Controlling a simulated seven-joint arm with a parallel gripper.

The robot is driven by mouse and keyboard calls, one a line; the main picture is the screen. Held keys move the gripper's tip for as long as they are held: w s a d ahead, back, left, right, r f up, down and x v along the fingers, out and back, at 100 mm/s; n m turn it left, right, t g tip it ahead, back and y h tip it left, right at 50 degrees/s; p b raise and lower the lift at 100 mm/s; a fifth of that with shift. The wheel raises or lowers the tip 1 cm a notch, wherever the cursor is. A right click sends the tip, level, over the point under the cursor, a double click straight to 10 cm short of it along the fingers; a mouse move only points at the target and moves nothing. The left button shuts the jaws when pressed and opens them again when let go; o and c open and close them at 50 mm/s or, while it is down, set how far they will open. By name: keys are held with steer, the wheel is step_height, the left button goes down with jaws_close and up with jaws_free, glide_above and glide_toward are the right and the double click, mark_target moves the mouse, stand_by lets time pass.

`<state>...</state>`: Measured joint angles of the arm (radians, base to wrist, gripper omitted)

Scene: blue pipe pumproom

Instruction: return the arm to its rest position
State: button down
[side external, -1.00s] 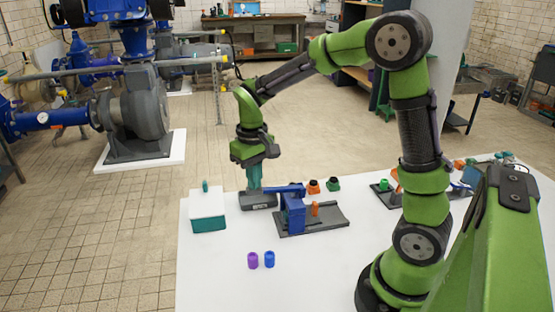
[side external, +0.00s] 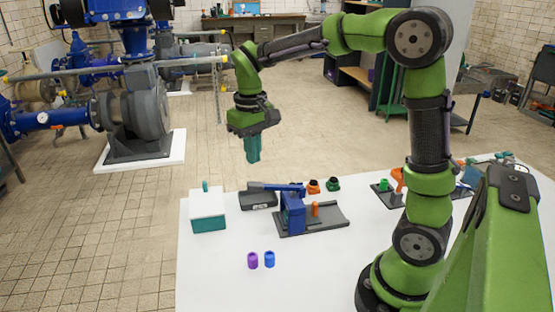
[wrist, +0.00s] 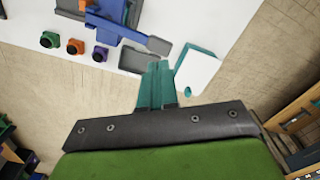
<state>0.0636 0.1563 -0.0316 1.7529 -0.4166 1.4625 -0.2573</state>
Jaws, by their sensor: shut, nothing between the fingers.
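My gripper (side external: 253,150) has teal fingers that are closed together with nothing between them. In the side external view it hangs pointing down in the air, above and behind the dark grey block (side external: 258,199) on the white table. In the wrist view the closed fingers (wrist: 157,85) point toward the table. My arm is bent, with the elbow high at the upper right of the side view.
The white table (side external: 330,270) holds a white-topped teal box (side external: 208,210), a blue device on a grey plate (side external: 293,210), purple (side external: 253,260) and blue (side external: 269,259) cylinders, and orange (side external: 313,186) and green (side external: 333,183) parts. Blue pump machinery (side external: 130,110) stands at left. Air around my gripper is clear.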

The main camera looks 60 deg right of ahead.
steer(key=shift+w+f, duration=0.1)
steer(key=shift+f, duration=0.1)
steer(key=s+a+r+t+y, duration=0.1)
steer(key=s+a+r+t, duration=0.1)
steer(key=s, duration=0.5)
steer(key=s+a+r+m+t+y, duration=0.1)
steer(key=s+a+t, duration=0.3)
steer(key=s, duration=0.3)
steer(key=shift+a+r+t, duration=0.4)
steer(key=shift+t, duration=0.2)
